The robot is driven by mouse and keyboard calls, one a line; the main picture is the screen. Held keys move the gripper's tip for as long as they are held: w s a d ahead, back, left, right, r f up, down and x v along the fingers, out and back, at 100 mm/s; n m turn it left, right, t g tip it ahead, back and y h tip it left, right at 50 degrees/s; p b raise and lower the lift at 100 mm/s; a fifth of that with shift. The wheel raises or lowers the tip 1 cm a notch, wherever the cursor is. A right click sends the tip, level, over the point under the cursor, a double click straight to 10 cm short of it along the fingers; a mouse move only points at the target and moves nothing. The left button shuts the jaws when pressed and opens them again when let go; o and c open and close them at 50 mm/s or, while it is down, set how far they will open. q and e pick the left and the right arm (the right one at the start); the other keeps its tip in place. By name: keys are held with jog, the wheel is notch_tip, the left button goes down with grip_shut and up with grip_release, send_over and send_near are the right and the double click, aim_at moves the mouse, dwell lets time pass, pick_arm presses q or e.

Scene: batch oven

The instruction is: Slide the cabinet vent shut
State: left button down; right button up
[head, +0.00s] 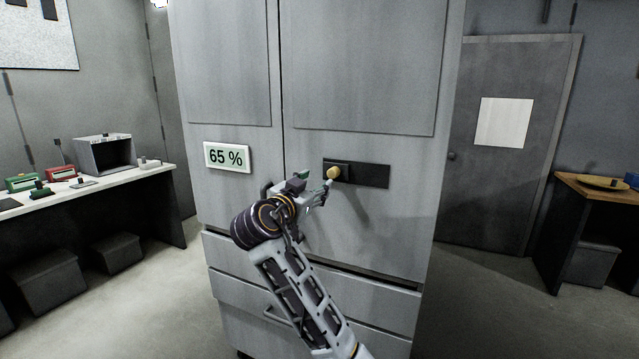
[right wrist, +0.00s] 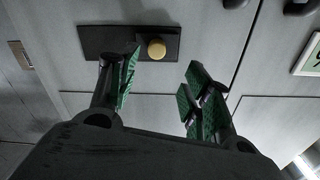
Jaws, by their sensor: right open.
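The cabinet vent (head: 372,176) is a dark horizontal plate on the grey cabinet's right door. Its round yellow knob (head: 334,172) sits on a small dark slider at the plate's left end. My right gripper (head: 314,188) is open and empty, just left of and below the knob. In the right wrist view the fingers of my right gripper (right wrist: 160,85) with green pads are spread apart. The knob (right wrist: 156,49) shows just beyond the fingertips, nearer the left finger there, and the vent plate (right wrist: 98,42) extends left. Contact cannot be told. My left gripper is not in view.
The grey cabinet (head: 365,60) fills the middle, with a "65 %" sign (head: 227,157) on its left door and drawers below. A door handle (head: 266,190) is close to my right gripper. A white counter (head: 120,178) stands left, a wooden table (head: 600,190) right.

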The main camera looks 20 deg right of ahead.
jog(key=shift+v, duration=0.9)
